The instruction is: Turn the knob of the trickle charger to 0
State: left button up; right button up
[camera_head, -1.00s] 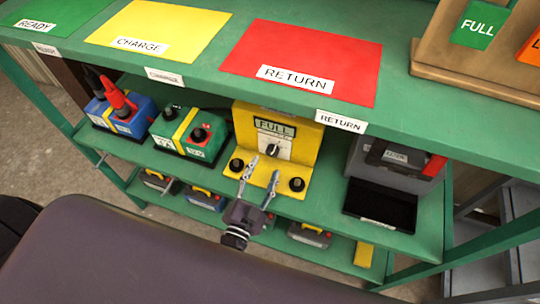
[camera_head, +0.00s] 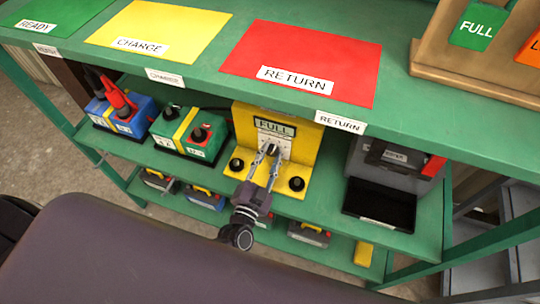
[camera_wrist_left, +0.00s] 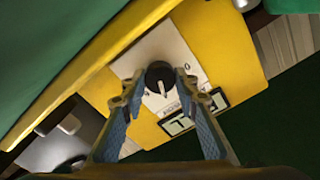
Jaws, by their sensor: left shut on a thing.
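The trickle charger, a yellow box (camera_head: 309,140), stands on the middle shelf with a display (camera_head: 275,127) reading FULL and a white dial plate. Its black knob (camera_head: 272,149) is in the middle of the plate; it also shows in the left wrist view (camera_wrist_left: 160,76). There the knob's white mark points down the picture, towards the display side, and a 0 shows at the plate's right. My left gripper (camera_head: 269,154) is shut on the knob, a finger on each side (camera_wrist_left: 160,92). My right gripper is not in view.
A grey unit (camera_head: 392,165) with a black tray stands to the right. The green upper shelf (camera_head: 200,78) overhangs from behind. Two black posts stand on the charger's yellow foot.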

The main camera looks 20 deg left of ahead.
pick_arm(q)
jog(key=shift+c, duration=0.9)
jog(key=shift+n, duration=0.4)
jog(key=n, duration=0.2)
jog(key=shift+n, duration=0.4)
jog(key=n, duration=0.5)
jog(key=n+b, duration=0.1)
jog(key=n, duration=0.3)
jog(key=shift+f+n, duration=0.1)
jog(key=shift+n, duration=0.3)
jog(key=shift+n+b, duration=0.5)
jog(key=shift+n, duration=1.8)
